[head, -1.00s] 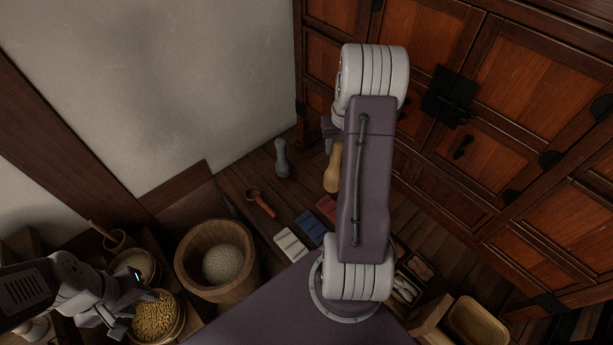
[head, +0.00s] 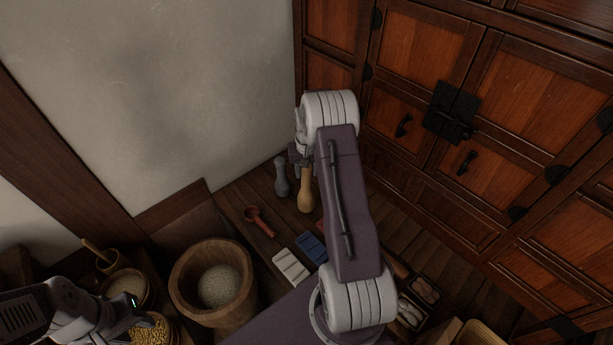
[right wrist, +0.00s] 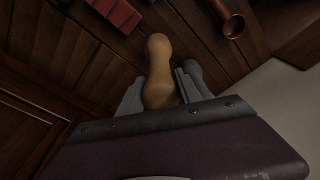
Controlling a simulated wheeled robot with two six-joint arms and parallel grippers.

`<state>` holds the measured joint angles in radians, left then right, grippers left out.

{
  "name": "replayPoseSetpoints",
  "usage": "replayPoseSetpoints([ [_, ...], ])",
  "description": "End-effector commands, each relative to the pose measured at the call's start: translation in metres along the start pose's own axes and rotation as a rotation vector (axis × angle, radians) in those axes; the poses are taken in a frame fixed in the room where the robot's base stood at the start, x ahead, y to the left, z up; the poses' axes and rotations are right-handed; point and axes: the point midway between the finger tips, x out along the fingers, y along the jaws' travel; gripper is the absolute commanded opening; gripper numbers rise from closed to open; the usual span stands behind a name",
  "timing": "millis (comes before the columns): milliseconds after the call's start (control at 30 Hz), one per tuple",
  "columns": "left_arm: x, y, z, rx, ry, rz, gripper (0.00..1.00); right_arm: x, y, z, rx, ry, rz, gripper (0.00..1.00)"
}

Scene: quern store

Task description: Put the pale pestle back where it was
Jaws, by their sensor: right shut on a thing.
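A red-brown scoop (head: 258,221), a white block (head: 290,266) and a blue block (head: 311,247) lie on the floor in front. A wooden mortar (head: 180,292) with pale grain stands lower left. A wooden cabinet (head: 415,75) closes off the right; a pale wall is behind.

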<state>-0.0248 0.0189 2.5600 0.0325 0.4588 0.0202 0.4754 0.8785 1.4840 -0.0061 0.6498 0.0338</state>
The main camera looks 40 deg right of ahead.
Motion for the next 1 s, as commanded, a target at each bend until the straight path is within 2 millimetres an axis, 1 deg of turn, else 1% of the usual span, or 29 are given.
replayPoseSetpoints([
  [33, 0.006, 0.0, 0.001, 0.0, 0.0, 0.0, 0.39, 0.012, 0.0, 0.002, 0.0, -0.002, 0.0, 0.0],
  [100, 0.008, 0.0, 0.001, 0.0, 0.0, 0.0, 0.39, 0.021, 0.0, 0.003, 0.0, 0.0, 0.0, 0.0],
  [333, 0.006, 0.0, 0.001, 0.0, 0.0, 0.0, 0.39, 0.021, 0.0, 0.002, 0.0, 0.002, 0.0, 0.0],
  [467, 0.008, 0.0, 0.001, 0.0, 0.0, 0.0, 0.39, 0.024, 0.0, 0.003, 0.0, 0.001, 0.0, 0.0],
  [500, 0.007, 0.0, 0.001, 0.0, 0.0, 0.0, 0.39, 0.024, 0.0, 0.004, 0.0, -0.001, 0.0, 0.52],
  [533, 0.007, 0.0, 0.001, 0.0, 0.0, 0.0, 0.39, 0.024, 0.0, 0.004, 0.0, -0.001, 0.0, 0.6],
  [567, 0.007, 0.0, 0.001, 0.0, 0.0, 0.0, 0.39, 0.024, 0.0, 0.004, 0.0, -0.001, 0.0, 0.63],
  [867, 0.006, 0.0, 0.001, 0.0, 0.0, 0.0, 0.39, 0.022, 0.0, 0.003, 0.0, -0.001, 0.0, 0.63],
  [933, 0.004, 0.0, 0.0, 0.0, 0.0, 0.0, 0.39, 0.014, 0.0, 0.002, 0.0, 0.001, 0.0, 0.63],
  [1000, -0.001, 0.0, 0.0, 0.0, 0.0, 0.0, 0.39, -0.001, 0.0, 0.002, 0.0, 0.002, 0.0, 0.63],
])
